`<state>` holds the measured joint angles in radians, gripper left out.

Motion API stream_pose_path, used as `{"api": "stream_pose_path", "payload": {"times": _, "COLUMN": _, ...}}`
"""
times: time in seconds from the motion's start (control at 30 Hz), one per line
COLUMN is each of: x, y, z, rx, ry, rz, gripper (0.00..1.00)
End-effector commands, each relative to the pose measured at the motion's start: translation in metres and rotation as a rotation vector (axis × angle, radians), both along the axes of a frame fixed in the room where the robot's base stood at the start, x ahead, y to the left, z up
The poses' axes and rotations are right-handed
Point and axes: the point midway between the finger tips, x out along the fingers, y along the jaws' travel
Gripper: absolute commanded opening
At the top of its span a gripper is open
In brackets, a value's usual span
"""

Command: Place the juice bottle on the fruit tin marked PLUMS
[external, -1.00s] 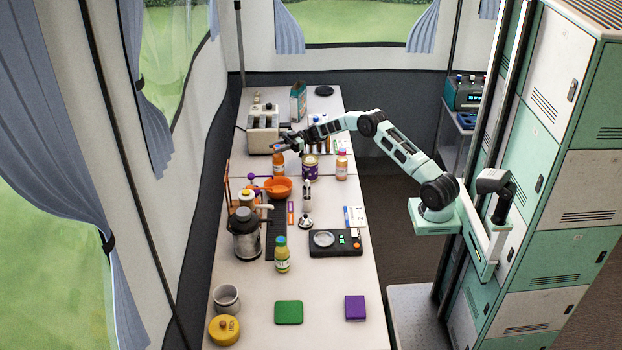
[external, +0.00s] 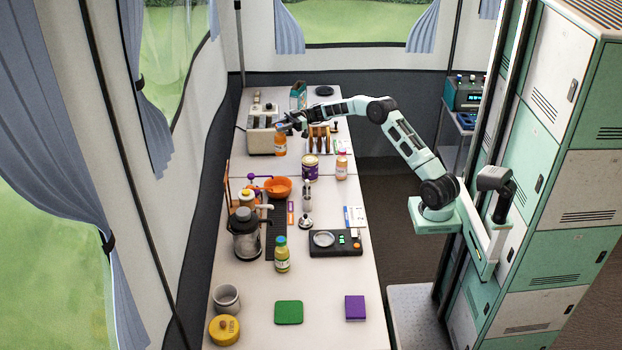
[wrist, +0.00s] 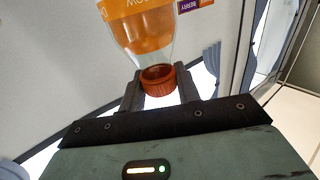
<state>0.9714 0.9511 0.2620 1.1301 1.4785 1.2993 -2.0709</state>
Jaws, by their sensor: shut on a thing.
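The juice bottle (external: 280,145), with orange contents and an orange label, is in my gripper (external: 285,127) at the back left of the counter. In the wrist view the bottle (wrist: 142,28) hangs from my gripper (wrist: 158,86), whose fingers are shut around its red-brown cap. The bottle appears raised off the counter. A purple tin with a pale band (external: 310,168) stands to the right of the bottle and nearer the camera; its lettering is too small to read. Its top is clear.
A pink-orange bottle (external: 342,165) stands just right of the tin. An orange bowl (external: 278,187) is at its front left. A toaster (external: 262,137) is left of the held bottle, and a rack of dark-topped vials (external: 319,137) is behind the tin.

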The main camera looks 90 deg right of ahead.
Motion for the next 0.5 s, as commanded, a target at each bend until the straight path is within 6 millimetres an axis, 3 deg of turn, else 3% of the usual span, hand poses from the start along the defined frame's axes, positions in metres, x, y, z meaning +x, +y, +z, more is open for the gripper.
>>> {"api": "stream_pose_path", "payload": {"times": 0.03, "x": -0.012, "y": -0.002, "z": 0.021, "rx": 0.001, "ry": -0.003, "rz": -0.007, "gripper": 0.00}}
{"api": "stream_pose_path", "payload": {"times": 0.2, "x": -0.058, "y": 0.005, "z": 0.062, "rx": 0.005, "ry": -0.003, "rz": -0.015, "gripper": 0.00}}
{"api": "stream_pose_path", "payload": {"times": 0.4, "x": -0.104, "y": 0.026, "z": 0.095, "rx": 0.000, "ry": -0.002, "rz": -0.013, "gripper": 0.00}}
{"api": "stream_pose_path", "payload": {"times": 0.5, "x": -0.118, "y": 0.035, "z": 0.102, "rx": -0.001, "ry": -0.002, "rz": -0.010, "gripper": 0.00}}
